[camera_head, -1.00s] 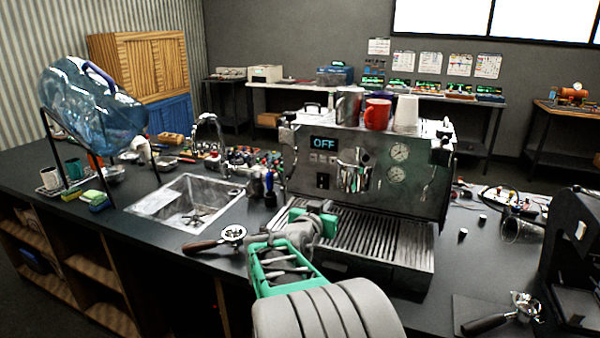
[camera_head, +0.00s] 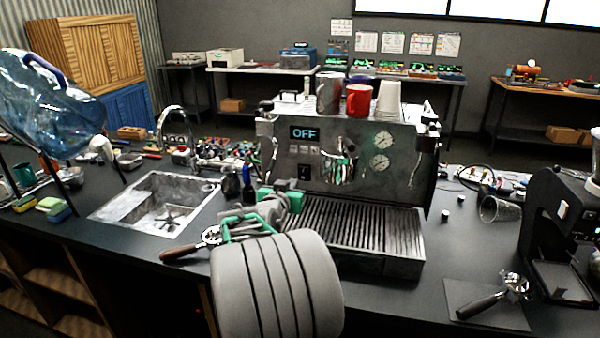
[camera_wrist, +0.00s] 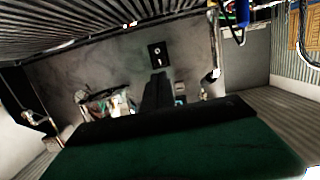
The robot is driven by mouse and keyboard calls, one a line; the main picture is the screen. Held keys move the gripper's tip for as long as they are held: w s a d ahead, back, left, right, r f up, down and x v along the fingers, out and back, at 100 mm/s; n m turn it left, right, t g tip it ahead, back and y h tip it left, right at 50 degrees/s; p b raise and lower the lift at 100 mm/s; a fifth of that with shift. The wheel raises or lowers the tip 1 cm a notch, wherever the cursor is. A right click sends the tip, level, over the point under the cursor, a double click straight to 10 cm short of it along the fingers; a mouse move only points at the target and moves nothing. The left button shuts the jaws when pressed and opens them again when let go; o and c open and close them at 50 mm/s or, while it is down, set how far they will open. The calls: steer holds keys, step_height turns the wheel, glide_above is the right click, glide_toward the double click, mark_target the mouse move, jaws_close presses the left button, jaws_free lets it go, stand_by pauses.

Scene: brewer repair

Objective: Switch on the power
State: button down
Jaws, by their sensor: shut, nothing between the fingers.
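The espresso machine (camera_head: 345,160) stands on the dark counter, and its display (camera_head: 305,133) reads OFF. A small black switch plate (camera_head: 304,172) sits low on the left of its front panel. In the wrist view, which looks upside down, the switch plate (camera_wrist: 157,55) shows a light mark just past my fingertips. My gripper (camera_head: 293,199) is shut and empty in front of the machine's lower left. In the wrist view the dark closed fingers (camera_wrist: 157,82) point toward the switch; I cannot tell whether they touch the panel.
The drip tray (camera_head: 350,228) juts out to the right of my gripper. A sink (camera_head: 160,203) lies to the left, with a portafilter (camera_head: 195,243) by its front edge. Cups, including a red mug (camera_head: 359,101), stand on top of the machine. A grinder (camera_head: 565,220) stands at the right.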

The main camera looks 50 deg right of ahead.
mark_target(303, 171)
steer(key=p+x, duration=0.2)
steer(key=x, duration=0.8)
steer(key=shift+p, duration=0.35)
steer(key=shift+a, duration=0.1)
